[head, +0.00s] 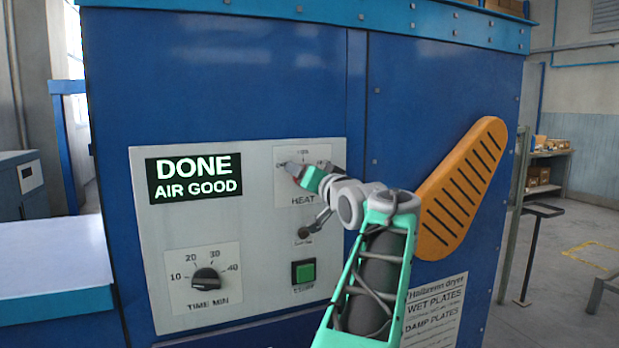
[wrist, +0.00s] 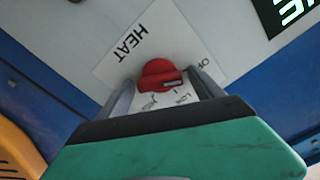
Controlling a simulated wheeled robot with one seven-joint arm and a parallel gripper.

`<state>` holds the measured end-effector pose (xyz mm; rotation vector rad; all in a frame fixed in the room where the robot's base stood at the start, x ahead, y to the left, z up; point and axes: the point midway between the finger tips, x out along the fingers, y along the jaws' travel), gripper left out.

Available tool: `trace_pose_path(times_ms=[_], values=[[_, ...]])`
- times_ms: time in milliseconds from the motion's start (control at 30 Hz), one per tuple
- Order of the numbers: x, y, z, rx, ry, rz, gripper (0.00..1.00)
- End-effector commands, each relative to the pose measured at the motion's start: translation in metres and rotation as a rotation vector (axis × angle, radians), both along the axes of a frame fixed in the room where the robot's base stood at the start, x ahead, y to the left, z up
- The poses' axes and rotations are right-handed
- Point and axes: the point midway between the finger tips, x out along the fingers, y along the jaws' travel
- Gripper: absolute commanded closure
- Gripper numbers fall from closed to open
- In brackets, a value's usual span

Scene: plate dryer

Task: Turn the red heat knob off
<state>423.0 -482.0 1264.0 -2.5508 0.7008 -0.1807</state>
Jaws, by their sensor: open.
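The red heat knob (wrist: 158,74) sits on a white label reading HEAT (wrist: 134,42) in the wrist view. Its pale pointer mark faces the lower right, toward the LOW and OFF lettering; the exact setting is hard to tell. My gripper (wrist: 163,80) is open, one finger on each side of the knob. I cannot tell whether either finger touches it. In the head view my gripper (head: 292,170) is at the heat label (head: 303,199), and my arm hides most of the knob.
The white control panel (head: 222,230) has a display (head: 194,178) reading DONE, AIR GOOD. Below are a black time knob (head: 206,280) and a green button (head: 303,271). A small lever (head: 304,232) is close under my wrist. An orange slotted guard (head: 462,188) stands to the right.

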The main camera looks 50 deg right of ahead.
Motion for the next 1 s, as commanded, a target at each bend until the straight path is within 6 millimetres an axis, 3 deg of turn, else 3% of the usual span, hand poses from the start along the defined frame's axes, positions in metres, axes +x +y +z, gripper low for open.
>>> trace_pose_path(times_ms=[267,633,1000], values=[[-0.007,0.004,0.001,-0.002,-0.001,-0.001,0.24],[-0.064,0.037,0.000,-0.001,0.000,-0.003,0.24],[-0.068,0.040,0.000,0.000,0.000,0.000,0.24]])
